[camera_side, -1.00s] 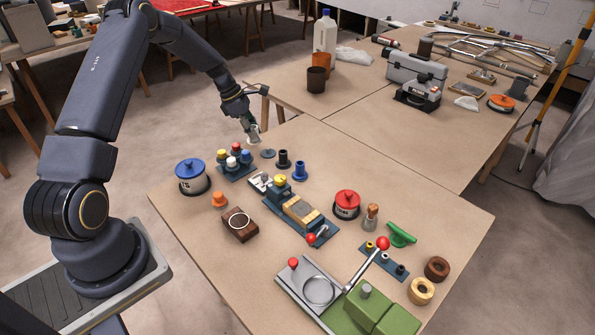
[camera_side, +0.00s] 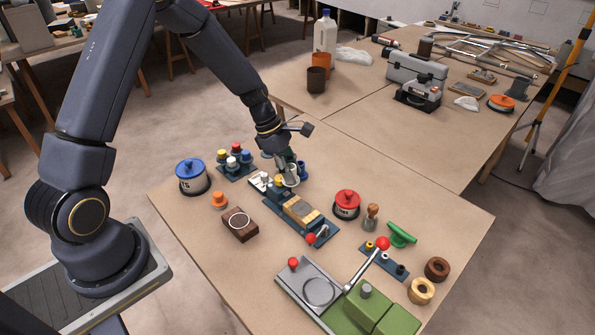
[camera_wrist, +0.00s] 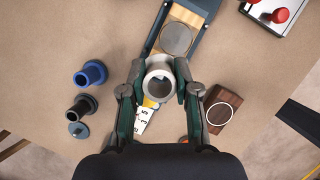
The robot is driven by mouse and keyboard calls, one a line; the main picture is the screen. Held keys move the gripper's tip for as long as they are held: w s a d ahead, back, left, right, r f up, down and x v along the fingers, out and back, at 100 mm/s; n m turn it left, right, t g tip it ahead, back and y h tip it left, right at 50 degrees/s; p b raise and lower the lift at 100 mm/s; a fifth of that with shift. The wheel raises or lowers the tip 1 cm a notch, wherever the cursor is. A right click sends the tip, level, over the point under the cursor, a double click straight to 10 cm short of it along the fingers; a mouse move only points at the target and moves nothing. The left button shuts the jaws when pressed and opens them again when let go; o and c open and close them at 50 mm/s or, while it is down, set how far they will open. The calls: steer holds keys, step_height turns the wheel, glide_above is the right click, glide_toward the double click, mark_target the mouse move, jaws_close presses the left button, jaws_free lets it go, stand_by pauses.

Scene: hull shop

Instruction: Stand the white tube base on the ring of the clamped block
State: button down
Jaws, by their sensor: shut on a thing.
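My gripper (camera_wrist: 159,76) is shut on the white tube base (camera_wrist: 158,84), a short white tube with an open bore, with one finger on each side. In the side view my gripper (camera_side: 290,180) holds it above the far end of the blue vise (camera_side: 272,203). The clamped block (camera_side: 301,210) is tan wood and lies in that vise. In the wrist view a grey round face (camera_wrist: 176,38) shows on the block, ahead of the tube and apart from it. The tube hides part of the vise, and its lower end is hard to see.
A dark wooden block with a white ring (camera_side: 240,225) stands left of the vise. Blue (camera_wrist: 90,73) and black (camera_wrist: 82,106) flanged tubes stand on the other side. A red-lidded tin (camera_side: 346,204) is right of the vise. A green lever press (camera_side: 370,308) is at the front.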

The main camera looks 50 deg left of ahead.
steer(key=shift+m, duration=0.6)
steer(key=shift+s+d+f, duration=0.1)
steer(key=shift+d+f, duration=1.05)
steer(key=shift+f, duration=0.3)
steer(key=shift+s+d+f, duration=0.1)
steer(key=shift+d+f, duration=1)
steer(key=shift+f, duration=0.35)
steer(key=shift+f, duration=0.6)
steer(key=c, duration=1.1)
jaws_free()
steer(key=shift+c, duration=0.2)
steer(key=shift+g, duration=0.3)
steer(key=shift+a+v, duration=0.2)
steer(key=shift+v, duration=5.3)
